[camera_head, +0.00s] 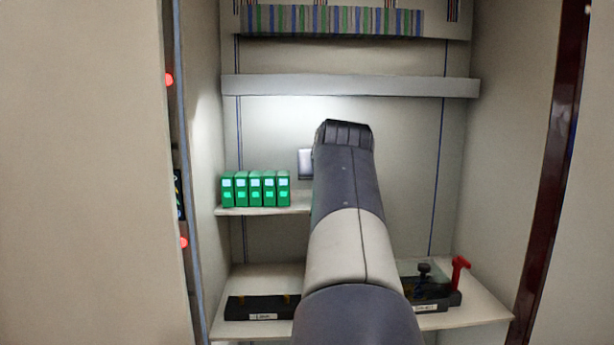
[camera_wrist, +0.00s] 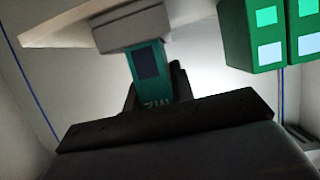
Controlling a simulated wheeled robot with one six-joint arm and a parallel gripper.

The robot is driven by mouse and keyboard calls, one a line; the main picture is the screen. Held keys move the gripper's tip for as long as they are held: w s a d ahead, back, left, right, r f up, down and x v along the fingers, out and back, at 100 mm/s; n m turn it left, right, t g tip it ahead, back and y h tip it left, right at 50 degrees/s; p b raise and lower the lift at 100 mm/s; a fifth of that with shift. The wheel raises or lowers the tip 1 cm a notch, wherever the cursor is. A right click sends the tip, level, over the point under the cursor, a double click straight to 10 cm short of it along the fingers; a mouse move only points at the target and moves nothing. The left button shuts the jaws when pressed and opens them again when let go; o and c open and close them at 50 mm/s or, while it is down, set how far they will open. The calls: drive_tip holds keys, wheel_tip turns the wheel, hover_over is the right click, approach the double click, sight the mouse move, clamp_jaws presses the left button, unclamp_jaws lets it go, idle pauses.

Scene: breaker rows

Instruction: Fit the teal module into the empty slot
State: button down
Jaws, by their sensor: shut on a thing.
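The teal module (camera_wrist: 149,68) stands between the black fingers of my gripper (camera_wrist: 155,92) in the wrist view, with a dark square on its face and lettering near the fingers. My gripper is shut on it. Its far end meets a grey block (camera_wrist: 130,28) below a pale board; I cannot tell whether it is inserted or only touching. In the head view my arm hides the module and the fingers. The empty slot cannot be made out. A row of several green modules (camera_head: 255,190) stands on the middle shelf, left of my arm; some also show at right in the wrist view (camera_wrist: 265,35).
The middle shelf (camera_head: 265,210) runs behind my arm. Below, a lower shelf (camera_head: 470,313) carries a black block (camera_head: 255,308) at left and a dark fixture with a red handle (camera_head: 460,265) at right. Cabinet walls close both sides; a grey rail (camera_head: 350,86) crosses above.

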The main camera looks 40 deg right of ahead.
drive_tip(key=c, duration=1.6)
unclamp_jaws()
drive_tip(key=shift+f, duration=0.75)
drive_tip(key=shift+o, duration=0.8)
drive_tip(key=shift+w+d, duration=0.2)
drive_tip(key=shift+o, duration=0.8)
drive_tip(key=shift+r, duration=0.1)
drive_tip(key=shift+o, duration=0.4)
drive_tip(key=shift+s+a+r, duration=0.1)
drive_tip(key=shift+r, duration=0.1)
